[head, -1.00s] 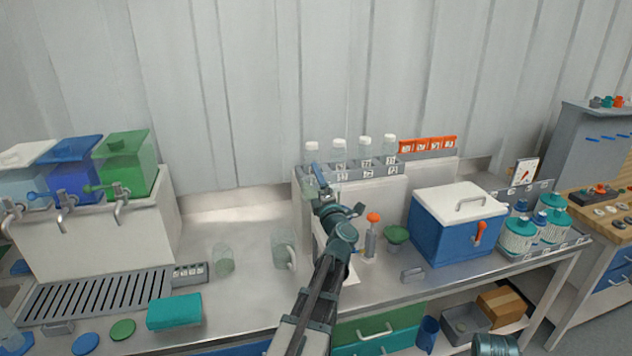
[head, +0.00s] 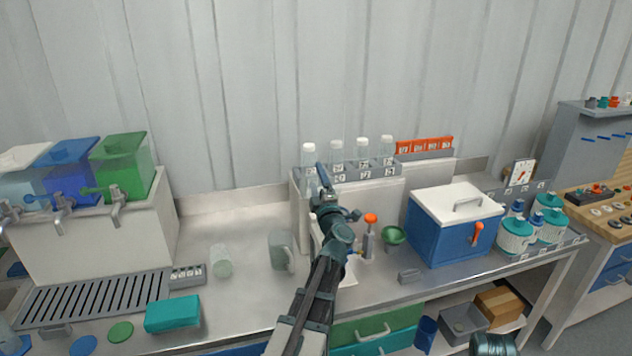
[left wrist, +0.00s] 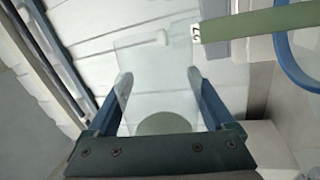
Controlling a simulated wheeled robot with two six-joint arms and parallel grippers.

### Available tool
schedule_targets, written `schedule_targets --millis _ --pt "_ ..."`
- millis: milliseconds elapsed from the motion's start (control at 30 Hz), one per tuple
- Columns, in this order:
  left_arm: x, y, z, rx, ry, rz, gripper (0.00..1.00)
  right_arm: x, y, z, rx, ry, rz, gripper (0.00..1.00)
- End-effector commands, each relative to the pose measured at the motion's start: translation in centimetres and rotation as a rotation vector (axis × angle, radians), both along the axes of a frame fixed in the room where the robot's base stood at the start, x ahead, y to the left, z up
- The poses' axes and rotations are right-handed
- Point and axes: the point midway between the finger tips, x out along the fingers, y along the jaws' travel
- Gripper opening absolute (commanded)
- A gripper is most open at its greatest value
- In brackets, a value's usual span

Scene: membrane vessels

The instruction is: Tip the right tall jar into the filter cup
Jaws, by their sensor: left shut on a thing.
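My left gripper (head: 318,170) reaches up at the left end of the bottle rack, over the back of the bench. In the left wrist view its blue fingers (left wrist: 160,85) are shut on a clear tall jar (left wrist: 155,60), one finger on each side. A greenish disc (left wrist: 165,122) shows at the jar's near end. In the head view the jar is mostly lost behind the gripper and against the rack, so its tilt is hard to tell. A green funnel-shaped cup (head: 393,236), probably the filter cup, stands to the right of the gripper, apart from it.
White-capped bottles (head: 363,150) stand in a row at the rack. An orange-topped dispenser (head: 370,222) is beside the green cup. A blue cooler (head: 450,236) stands right of it. A clear beaker (head: 221,262) and a handled jug (head: 279,250) stand left of my arm.

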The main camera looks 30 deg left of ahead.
Motion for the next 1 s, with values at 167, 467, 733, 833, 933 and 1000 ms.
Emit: schedule_targets --millis 167,467,733,833,933,1000 --pt "0.19 -0.16 0.46 0.043 0.050 0.001 0.24 0.00 0.00 0.51 0.000 0.000 0.000 0.50" --pt "0.26 -0.22 0.43 0.055 0.065 0.000 0.24 0.00 0.00 0.51 0.000 0.000 0.000 0.50" --pt "0.25 -0.21 0.44 0.055 0.064 0.001 0.24 0.00 0.00 0.51 0.000 0.000 0.000 0.50" --pt "0.25 -0.21 0.44 0.055 0.064 0.001 0.24 0.00 0.00 0.51 0.000 0.000 0.000 0.50" --pt "0.26 -0.22 0.43 0.055 0.064 0.001 0.24 0.00 0.00 0.51 0.000 0.000 0.000 0.50" --pt "0.26 -0.22 0.43 0.055 0.064 0.001 0.24 0.00 0.00 0.51 0.000 0.000 0.000 0.50"
